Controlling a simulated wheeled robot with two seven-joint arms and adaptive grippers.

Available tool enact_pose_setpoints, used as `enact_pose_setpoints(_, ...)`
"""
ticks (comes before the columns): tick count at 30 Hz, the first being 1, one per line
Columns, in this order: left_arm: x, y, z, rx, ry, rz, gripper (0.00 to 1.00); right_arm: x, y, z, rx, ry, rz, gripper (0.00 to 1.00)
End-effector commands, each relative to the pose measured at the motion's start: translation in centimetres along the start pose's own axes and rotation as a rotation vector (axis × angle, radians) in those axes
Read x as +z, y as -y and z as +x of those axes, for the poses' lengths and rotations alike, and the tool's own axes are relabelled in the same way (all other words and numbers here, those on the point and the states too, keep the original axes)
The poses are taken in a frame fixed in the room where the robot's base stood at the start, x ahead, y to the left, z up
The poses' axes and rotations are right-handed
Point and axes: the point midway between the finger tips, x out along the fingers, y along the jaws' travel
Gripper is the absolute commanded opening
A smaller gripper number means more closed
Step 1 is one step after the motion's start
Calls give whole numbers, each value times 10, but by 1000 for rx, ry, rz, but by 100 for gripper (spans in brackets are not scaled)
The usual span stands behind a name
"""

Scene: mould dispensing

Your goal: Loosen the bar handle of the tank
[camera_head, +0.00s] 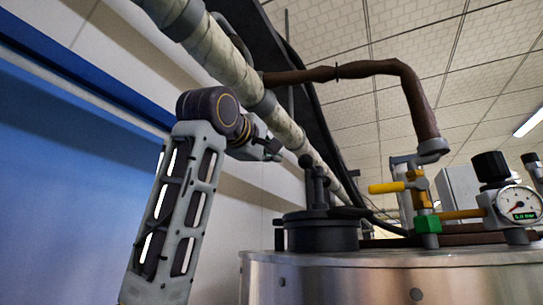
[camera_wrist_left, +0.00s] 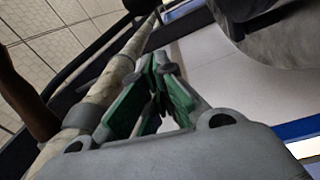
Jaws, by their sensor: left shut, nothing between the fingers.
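The tank (camera_head: 390,278) is a brushed metal drum at the lower right of the head view. A black round lid (camera_head: 320,236) sits on top of it. The black bar handle (camera_head: 319,185) stands up from the lid, with a rounded knob at its top. My left gripper (camera_head: 275,150) is shut and empty, up and to the left of the handle and apart from it. In the left wrist view its green-padded fingers (camera_wrist_left: 160,64) are together with nothing between them. A dark part at the top right there is too cropped to name. My right gripper is not in view.
A wrapped pipe (camera_head: 230,68) runs diagonally behind my left gripper. A brown hose (camera_head: 415,95) arches down to fittings with a yellow lever (camera_head: 386,188) on the tank. A pressure gauge (camera_head: 517,205) stands at the right. A blue and white wall is at the left.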

Motion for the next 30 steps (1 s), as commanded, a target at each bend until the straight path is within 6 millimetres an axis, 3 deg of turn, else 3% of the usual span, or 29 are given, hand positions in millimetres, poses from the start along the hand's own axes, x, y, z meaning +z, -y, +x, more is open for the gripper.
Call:
enact_pose_setpoints(6,7,1,-14,0,0,0,0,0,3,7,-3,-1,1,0)
enact_pose_setpoints(21,36,-4,-69,0,0,-1,0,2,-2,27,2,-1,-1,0)
enact_pose_setpoints(30,40,-5,-78,-2,-2,-1,0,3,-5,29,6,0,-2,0)
